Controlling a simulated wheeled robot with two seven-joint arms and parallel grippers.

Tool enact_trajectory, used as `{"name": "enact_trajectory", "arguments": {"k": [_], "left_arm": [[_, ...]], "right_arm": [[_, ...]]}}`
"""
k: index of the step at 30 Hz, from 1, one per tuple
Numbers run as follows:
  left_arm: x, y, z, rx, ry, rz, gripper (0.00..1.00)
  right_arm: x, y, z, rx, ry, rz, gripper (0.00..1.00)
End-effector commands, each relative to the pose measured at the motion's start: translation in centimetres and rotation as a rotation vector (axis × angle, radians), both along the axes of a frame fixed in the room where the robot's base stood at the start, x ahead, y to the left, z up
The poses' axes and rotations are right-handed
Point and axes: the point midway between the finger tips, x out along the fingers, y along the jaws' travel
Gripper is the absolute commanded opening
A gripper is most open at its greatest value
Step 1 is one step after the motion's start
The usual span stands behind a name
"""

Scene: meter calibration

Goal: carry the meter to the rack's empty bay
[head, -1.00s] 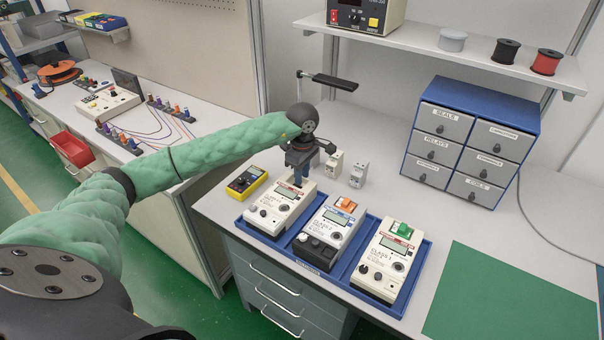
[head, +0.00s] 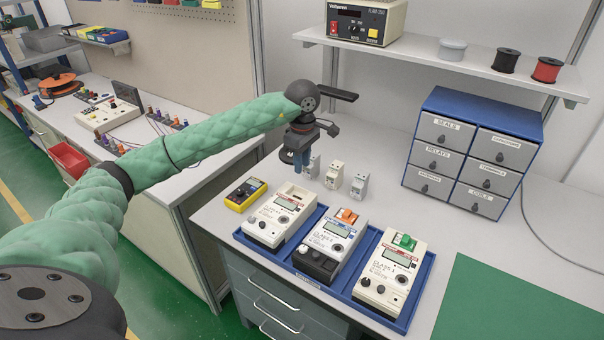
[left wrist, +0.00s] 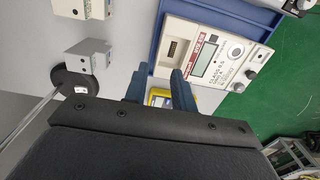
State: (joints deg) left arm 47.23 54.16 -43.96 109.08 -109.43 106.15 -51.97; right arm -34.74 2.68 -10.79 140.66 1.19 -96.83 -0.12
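Three white meters stand in the blue tray (head: 408,318): a left one (head: 265,228) with a bare recess at its top, a middle one (head: 325,243) with an orange block, and a right one (head: 382,273) with a green block. No empty bay shows in this tray. My left gripper (head: 300,166) is above the bench behind the left meter, clear of it. In the left wrist view its blue fingers (left wrist: 160,92) are apart with nothing between them; the left meter (left wrist: 212,55) is beyond them. My right gripper is not in view.
A yellow multimeter (head: 246,194) lies left of the tray. Small grey-white modules (head: 334,175) stand behind it, near my left gripper. A blue drawer cabinet (head: 470,150) stands at the back right. A green mat (head: 500,305) lies clear at the right.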

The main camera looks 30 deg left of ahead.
Motion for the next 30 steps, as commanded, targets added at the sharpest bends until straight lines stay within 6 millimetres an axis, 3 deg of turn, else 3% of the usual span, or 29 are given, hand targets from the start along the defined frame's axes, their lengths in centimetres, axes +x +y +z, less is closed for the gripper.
{"name": "enact_trajectory", "arguments": {"k": [6, 12, 30], "left_arm": [[0.1, 0.0, 2.3, 0.0, -0.002, -0.001, 0.26], [0.0, 0.0, 3.5, 0.0, 0.0, -0.001, 0.26], [0.0, 0.0, 3.5, 0.0, 0.001, -0.001, 0.26]], "right_arm": [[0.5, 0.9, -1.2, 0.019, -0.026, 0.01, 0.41], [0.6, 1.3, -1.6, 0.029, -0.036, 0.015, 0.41], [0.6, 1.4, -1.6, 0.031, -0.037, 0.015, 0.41]]}}
